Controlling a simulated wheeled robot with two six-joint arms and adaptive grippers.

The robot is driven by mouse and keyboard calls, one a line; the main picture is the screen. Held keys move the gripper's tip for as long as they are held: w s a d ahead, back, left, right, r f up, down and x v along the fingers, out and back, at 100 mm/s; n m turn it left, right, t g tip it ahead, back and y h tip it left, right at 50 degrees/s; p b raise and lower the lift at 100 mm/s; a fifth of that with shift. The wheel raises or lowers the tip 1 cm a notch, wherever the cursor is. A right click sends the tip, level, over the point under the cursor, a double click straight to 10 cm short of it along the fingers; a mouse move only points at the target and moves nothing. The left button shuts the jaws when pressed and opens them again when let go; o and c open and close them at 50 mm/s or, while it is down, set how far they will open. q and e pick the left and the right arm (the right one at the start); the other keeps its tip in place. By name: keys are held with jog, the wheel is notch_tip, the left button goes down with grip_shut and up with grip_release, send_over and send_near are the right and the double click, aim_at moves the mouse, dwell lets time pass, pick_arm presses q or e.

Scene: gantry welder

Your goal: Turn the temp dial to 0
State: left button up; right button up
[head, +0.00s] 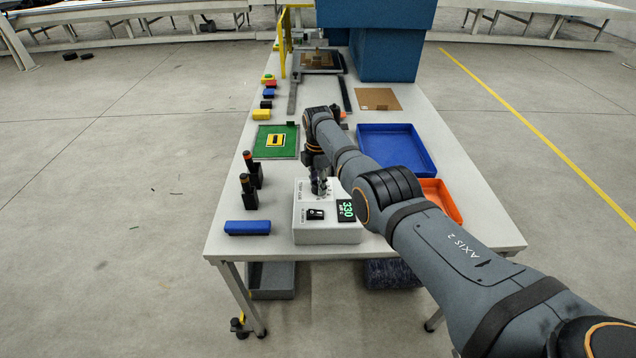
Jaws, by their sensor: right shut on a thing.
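The white control box (312,238) stands near the front of the table. Its green display (346,209) reads 330, and a small black switch (313,214) sits at its front left. The temp dial is hidden under my right gripper (319,188), beside the partly covered label on the box top. The right gripper points down from above and is shut at the dial's place. My left gripper is not in view.
A blue block (247,228) and two dark holders with orange-tipped tools (248,190) stand left of the box. A blue tray (398,147) and an orange tray (440,199) lie to the right. A green mat (275,142) is farther back.

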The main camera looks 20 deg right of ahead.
jog(key=shift+r+n, duration=0.15)
jog(key=shift+n, duration=0.75)
jog(key=o, duration=1.2)
jog(key=shift+c, duration=0.2)
notch_tip(320, 180, up, 12)
